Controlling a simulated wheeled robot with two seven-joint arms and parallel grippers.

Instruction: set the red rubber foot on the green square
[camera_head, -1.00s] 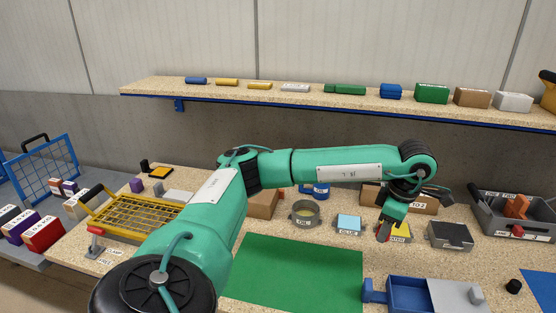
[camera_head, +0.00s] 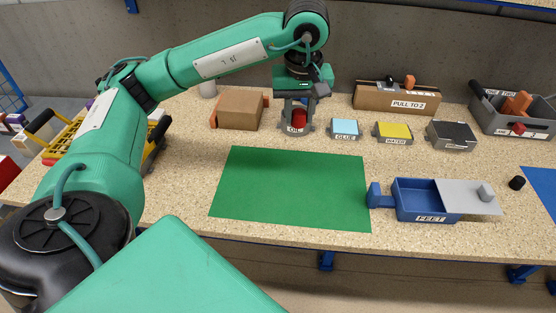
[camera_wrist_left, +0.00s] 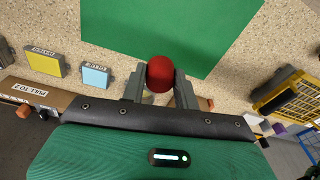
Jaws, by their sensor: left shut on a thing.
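My left gripper (camera_head: 299,109) is at the back middle of the bench, pointing down, shut on the red rubber foot (camera_head: 299,118). The foot is a small, dark red, rounded piece; in the left wrist view it shows between the two grey fingers (camera_wrist_left: 160,74). In the head view the gripper is over or just in front of the round grey OIL container (camera_head: 296,129); the exact height is hard to tell. The green square (camera_head: 290,188) is a flat, empty green sheet in front of the gripper. My right gripper is not in view.
A cardboard box (camera_head: 239,114) stands left of the gripper. The GLUE container (camera_head: 344,128), WATER container (camera_head: 393,131) and a dark-topped box (camera_head: 451,134) stand to the right. A blue FEET box (camera_head: 425,201) with a grey lid is right of the green sheet.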

